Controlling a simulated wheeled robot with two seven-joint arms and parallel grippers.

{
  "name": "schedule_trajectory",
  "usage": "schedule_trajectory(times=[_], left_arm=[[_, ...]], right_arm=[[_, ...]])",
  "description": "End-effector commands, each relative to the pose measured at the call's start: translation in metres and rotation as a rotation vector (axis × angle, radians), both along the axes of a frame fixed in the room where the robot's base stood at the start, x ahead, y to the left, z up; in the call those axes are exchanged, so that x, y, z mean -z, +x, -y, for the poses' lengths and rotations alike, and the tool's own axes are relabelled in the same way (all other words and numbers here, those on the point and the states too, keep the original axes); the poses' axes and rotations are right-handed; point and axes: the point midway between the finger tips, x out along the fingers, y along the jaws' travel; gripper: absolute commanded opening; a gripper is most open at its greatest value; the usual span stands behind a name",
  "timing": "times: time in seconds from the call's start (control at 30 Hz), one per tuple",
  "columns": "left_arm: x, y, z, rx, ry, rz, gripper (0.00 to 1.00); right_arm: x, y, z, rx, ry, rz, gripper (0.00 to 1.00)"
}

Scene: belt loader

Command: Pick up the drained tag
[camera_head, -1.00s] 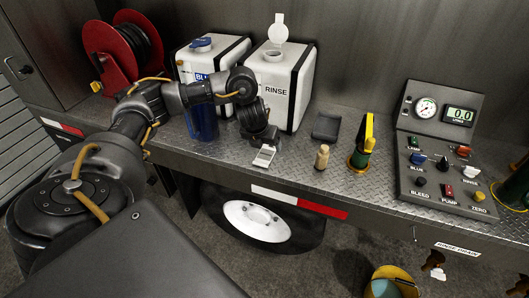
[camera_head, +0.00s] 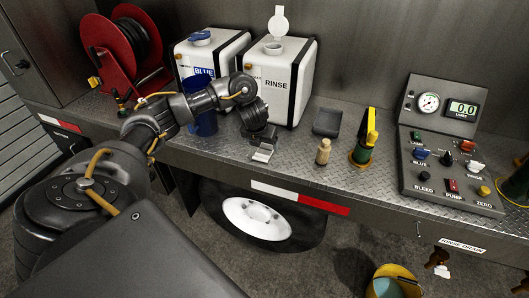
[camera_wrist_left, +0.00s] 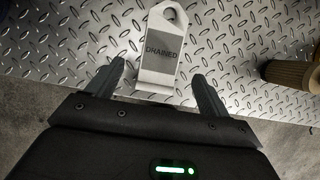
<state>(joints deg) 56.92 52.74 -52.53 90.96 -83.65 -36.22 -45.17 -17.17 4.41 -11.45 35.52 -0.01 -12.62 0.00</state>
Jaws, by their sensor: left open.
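The drained tag (camera_wrist_left: 163,45) is a pale, flat tag with a hole at its top end and a grey panel reading DRAINED. It lies on the diamond-plate deck, and its lower end reaches between the fingertips of my left gripper (camera_wrist_left: 160,82). The fingers are open on either side of it, with a gap to each. In the head view my left gripper (camera_head: 263,143) points down over the deck's front edge, and the tag (camera_head: 262,156) shows just below it, partly covered. My right gripper is not in view.
A tan cork-like peg (camera_head: 323,152) stands to the right of the tag, with a green and yellow fitting (camera_head: 363,150) beyond it. The RINSE tank (camera_head: 278,85) and a blue container (camera_head: 203,120) stand behind. A control panel (camera_head: 450,165) is at the right.

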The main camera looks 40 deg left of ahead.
Motion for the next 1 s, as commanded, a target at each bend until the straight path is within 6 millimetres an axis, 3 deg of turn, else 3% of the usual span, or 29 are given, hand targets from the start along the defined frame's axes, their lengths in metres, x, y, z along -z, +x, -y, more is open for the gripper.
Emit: schedule_trajectory(times=[0.1,0.23,0.53,0.9,1.0], left_arm=[[0.022,0.006,0.0,-0.003,-0.004,-0.005,0.8],[0.031,0.011,-0.003,-0.002,-0.001,-0.004,0.8],[0.036,0.014,-0.003,0.0,0.001,-0.001,0.8],[0.036,0.014,-0.003,0.0,0.0,-0.001,0.33],[0.036,0.014,-0.004,0.0,0.0,-0.001,0.32]], right_arm=[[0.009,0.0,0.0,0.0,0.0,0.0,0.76],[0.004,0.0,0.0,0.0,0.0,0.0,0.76],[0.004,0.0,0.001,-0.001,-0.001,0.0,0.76],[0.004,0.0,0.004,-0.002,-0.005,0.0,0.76],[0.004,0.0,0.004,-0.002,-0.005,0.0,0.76]])
